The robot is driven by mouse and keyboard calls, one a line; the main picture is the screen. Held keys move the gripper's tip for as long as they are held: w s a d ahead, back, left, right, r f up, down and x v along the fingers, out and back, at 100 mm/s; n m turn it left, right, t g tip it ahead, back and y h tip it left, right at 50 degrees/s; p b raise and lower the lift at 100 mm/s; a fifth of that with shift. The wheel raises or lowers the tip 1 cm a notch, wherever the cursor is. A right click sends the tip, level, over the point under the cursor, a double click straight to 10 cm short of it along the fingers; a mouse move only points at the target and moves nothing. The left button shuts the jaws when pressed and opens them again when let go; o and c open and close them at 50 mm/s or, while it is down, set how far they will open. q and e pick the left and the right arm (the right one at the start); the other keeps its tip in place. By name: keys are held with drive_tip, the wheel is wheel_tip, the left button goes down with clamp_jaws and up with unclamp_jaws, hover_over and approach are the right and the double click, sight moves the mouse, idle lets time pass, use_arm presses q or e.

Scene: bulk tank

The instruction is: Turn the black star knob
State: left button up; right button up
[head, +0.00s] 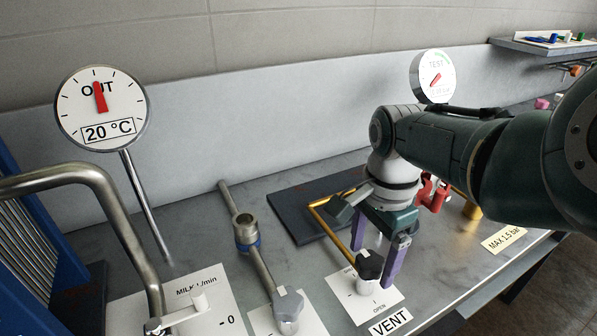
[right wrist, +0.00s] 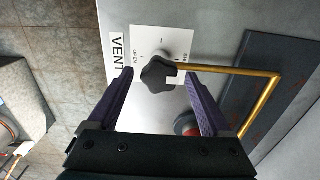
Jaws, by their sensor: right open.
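The black star knob (head: 370,264) stands on a white plate (head: 392,296) marked OPEN, by the VENT label, at the front of the bench. It also shows in the right wrist view (right wrist: 159,73), with a small white mark on it. My right gripper (head: 381,268) points down over the knob with its purple fingers apart. In the right wrist view its fingertips (right wrist: 158,72) lie on either side of the knob, with visible gaps. I cannot tell whether either finger touches it. My left gripper is not in view.
A brass pipe (head: 328,228) runs close beside the knob over a dark slab (head: 290,212). A grey-capped valve (head: 287,308) stands to the left. A red part (head: 432,192) and a brass part (head: 466,212) are behind my right arm. Two round gauges stand at the back.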

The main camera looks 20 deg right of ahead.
sight(370, 260)
wheel_tip(370, 260, up, 10)
drive_tip(key=p, duration=0.5)
idle(0.3)
